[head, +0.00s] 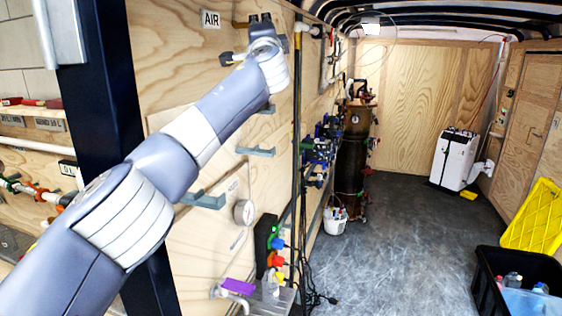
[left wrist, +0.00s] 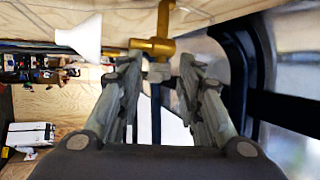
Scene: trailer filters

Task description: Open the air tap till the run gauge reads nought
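A brass tap (left wrist: 152,46) is fixed to the wooden wall and shows just beyond my left fingertips in the left wrist view. A small grey part below its brass body lies between the fingertips; I cannot tell whether they touch it. My left gripper (left wrist: 160,82) is open, its two fingers apart. In the head view my left gripper (head: 262,20) is small and dark, up by the wall right of the AIR label (head: 210,19). A round pale gauge (head: 243,212) is lower on the wall; its reading is too small to tell. My right gripper is out of view.
Grey wall brackets (head: 204,199) stick out below my left arm. A dark gas cylinder (head: 352,155) and a white bucket (head: 335,220) stand along the wall. A black crate (head: 487,285) is at the lower right. The middle floor is clear.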

